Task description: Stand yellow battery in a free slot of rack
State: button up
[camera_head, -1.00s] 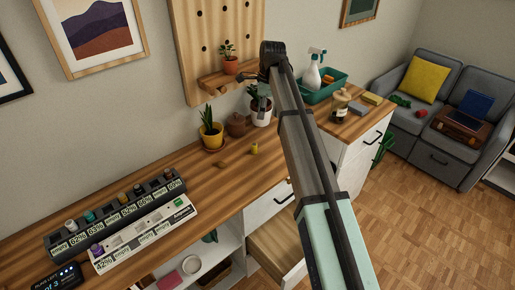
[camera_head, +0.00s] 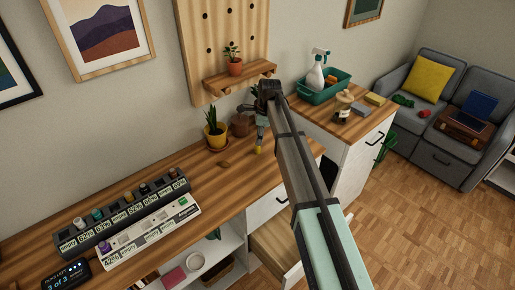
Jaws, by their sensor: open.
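A dark rack (camera_head: 88,246) at the left holds several batteries above percentage labels, with some slots marked empty.
A dark display (camera_head: 66,274) sits at the front left. An open drawer (camera_head: 275,255) juts out below the desk.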

aim_at(257, 148)
jog(key=shift+s+a+f+p, duration=0.15)
jog(key=shift+f+p, duration=0.15)
jog(key=shift+f, duration=0.55)
jog(key=shift+w+a+f+p, duration=0.1)
jog(key=shift+a+f+p, duration=0.15)
jog(key=shift+f, duration=0.55)
jog(key=shift+s+a+f+p, duration=0.1)
jog(key=shift+f+p, duration=0.25)
jog(key=shift+f, duration=0.5)
grip_shut()
